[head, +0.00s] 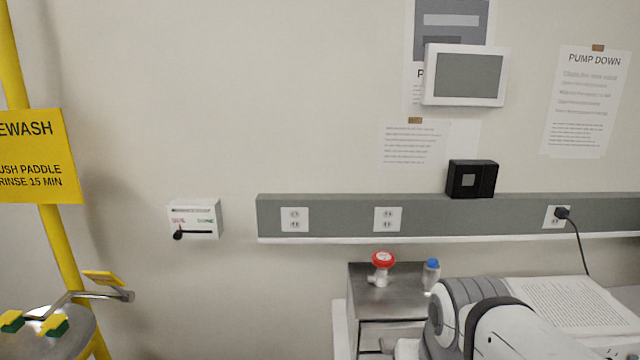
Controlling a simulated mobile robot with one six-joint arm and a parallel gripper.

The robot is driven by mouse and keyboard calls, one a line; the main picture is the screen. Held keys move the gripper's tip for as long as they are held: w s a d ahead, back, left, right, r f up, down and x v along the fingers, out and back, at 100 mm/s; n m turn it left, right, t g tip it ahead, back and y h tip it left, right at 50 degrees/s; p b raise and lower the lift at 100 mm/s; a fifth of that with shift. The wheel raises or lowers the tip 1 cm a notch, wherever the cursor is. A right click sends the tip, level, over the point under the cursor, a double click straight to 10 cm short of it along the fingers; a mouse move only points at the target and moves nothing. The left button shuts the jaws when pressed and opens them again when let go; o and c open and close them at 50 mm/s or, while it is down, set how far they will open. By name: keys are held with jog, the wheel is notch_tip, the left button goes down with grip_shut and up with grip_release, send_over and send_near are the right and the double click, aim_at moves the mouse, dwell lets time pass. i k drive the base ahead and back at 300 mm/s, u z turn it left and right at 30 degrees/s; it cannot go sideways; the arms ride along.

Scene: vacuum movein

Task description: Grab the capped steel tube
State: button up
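A small upright tube with a blue cap (431,274) stands at the right end of a steel cabinet top. Its body looks pale and shiny, and its lower end is close to my arm in the picture. It is the only capped tube I can make out. My white and grey arm crosses the lower right, in front of part of the cabinet. My gripper is out of view, so its distance from the tube does not show.
A valve with a red handwheel (383,267) stands left of the tube on the steel cabinet (362,281). An open book or printed sheets (550,305) lie to the right, near a hanging power cord (579,243). A yellow-posted eyewash basin (75,335) is at left.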

aim_at(431, 270)
jog(key=z, duration=0.1)
jog(key=k, duration=0.55)
jog(key=u, duration=1.9)
jog(key=k, duration=0.75)
jog(key=z, duration=1.35)
jog(key=i, duration=1)
jog(key=z, duration=0.05)
